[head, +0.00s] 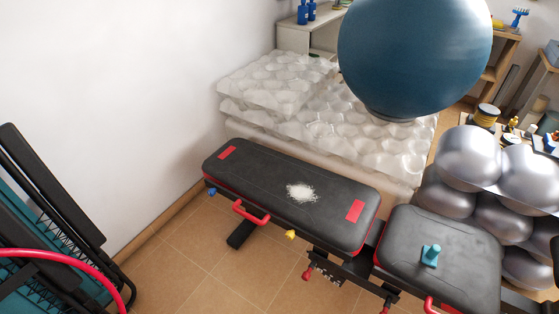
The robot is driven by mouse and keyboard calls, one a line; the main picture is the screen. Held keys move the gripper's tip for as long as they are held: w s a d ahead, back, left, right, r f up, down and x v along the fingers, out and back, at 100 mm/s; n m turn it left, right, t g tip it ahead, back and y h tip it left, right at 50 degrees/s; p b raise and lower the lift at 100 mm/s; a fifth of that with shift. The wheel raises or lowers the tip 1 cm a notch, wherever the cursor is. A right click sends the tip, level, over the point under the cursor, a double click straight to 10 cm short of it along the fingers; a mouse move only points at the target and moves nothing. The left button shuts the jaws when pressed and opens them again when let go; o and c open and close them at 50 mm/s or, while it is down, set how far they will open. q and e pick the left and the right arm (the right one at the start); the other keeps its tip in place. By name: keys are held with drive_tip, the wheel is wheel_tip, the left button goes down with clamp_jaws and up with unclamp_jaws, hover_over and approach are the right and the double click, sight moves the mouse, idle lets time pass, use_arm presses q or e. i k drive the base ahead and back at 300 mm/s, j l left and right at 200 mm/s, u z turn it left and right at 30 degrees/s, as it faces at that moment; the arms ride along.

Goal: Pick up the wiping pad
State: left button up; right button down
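A small teal object with a raised grip, which looks like the wiping pad (430,256), rests on the black seat section (470,266) of a weight bench at the lower right. A patch of white powder (301,192) lies on the longer black section (262,188) of the same bench, to the left of the pad. Neither of my grippers is in view.
A large blue exercise ball (414,55) sits on a bubble-wrapped stack (275,85) behind the bench. Silver balls (468,152) are piled at right. A dark folded frame (50,190) and red hoop (60,257) stand at left. Tiled floor (190,265) is clear between.

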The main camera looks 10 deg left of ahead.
sight(429, 256)
drive_tip(key=z, duration=1.05)
